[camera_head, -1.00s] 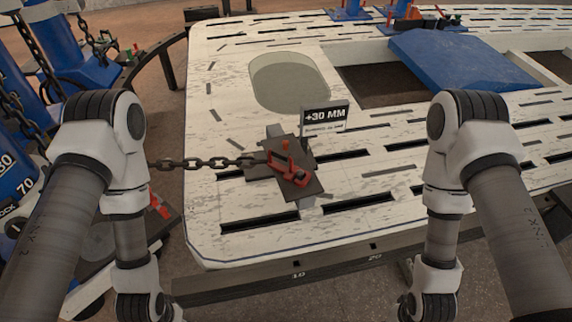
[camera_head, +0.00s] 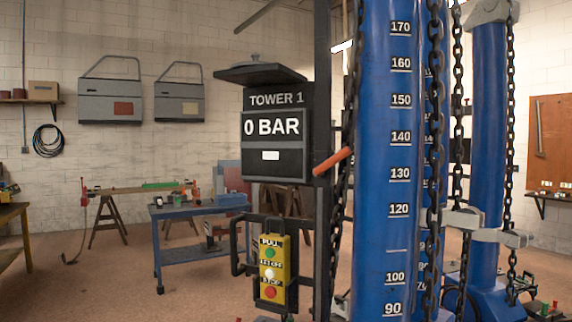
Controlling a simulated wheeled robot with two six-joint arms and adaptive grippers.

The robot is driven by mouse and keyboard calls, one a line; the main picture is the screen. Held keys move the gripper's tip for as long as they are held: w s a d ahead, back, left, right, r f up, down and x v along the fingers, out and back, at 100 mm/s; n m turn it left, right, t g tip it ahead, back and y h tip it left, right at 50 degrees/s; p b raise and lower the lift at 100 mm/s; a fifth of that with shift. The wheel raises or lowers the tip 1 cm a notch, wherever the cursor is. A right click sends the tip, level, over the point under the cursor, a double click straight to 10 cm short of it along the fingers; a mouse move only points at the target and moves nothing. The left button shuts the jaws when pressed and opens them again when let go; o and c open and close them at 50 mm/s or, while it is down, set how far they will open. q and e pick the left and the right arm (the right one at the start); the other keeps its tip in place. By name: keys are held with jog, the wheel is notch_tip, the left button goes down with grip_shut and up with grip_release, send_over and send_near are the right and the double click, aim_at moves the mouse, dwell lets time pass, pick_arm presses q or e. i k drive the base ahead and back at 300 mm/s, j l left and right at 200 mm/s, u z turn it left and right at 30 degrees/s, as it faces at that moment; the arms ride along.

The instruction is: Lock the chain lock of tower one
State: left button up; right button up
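The black gauge box (camera_head: 276,164) in the head view is labelled TOWER 1 and reads 0 BAR. To its right stands a blue tower column (camera_head: 384,190) with a white number scale. A dark chain (camera_head: 435,130) hangs down the column's front right, and another chain (camera_head: 343,190) hangs along its left side. An orange-handled lever (camera_head: 333,161) sticks out beside the gauge box, pointing up and to the right. I cannot tell which part is the chain lock. Neither of my grippers is in view.
A yellow push-button pendant (camera_head: 271,272) hangs below the gauge box. A second blue column (camera_head: 487,140) with chains and grey brackets (camera_head: 500,238) stands at right. A blue workbench (camera_head: 200,210) stands behind at left. Floor shows at lower left.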

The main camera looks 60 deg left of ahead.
aim_at(320, 170)
jog(key=u, duration=1.75)
